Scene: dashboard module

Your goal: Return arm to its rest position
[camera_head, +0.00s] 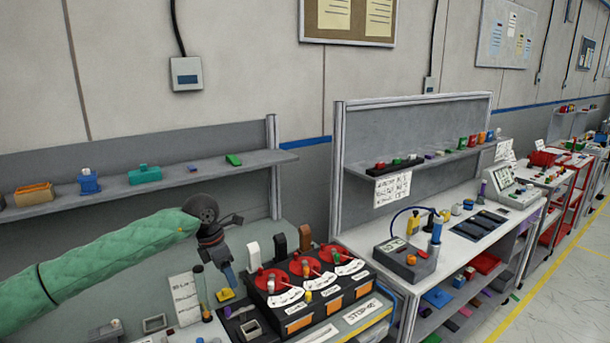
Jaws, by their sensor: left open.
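My left arm, in a green quilted sleeve, comes in from the left in the head view. Its left gripper (226,268) hangs downward from a dark wrist, above the bench and just left of the dashboard module. The jaws are small and partly dark here, and I see nothing held between them. The dashboard module (308,283) is a dark box with several red round dials, white label plates, small levers and orange front panels. The gripper appears apart from it. My right gripper is out of the picture.
A shelf (110,187) with small bins runs behind the arm. A second workbench (440,250) with a grey device (405,260) stands to the right. The floor at far right is clear.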

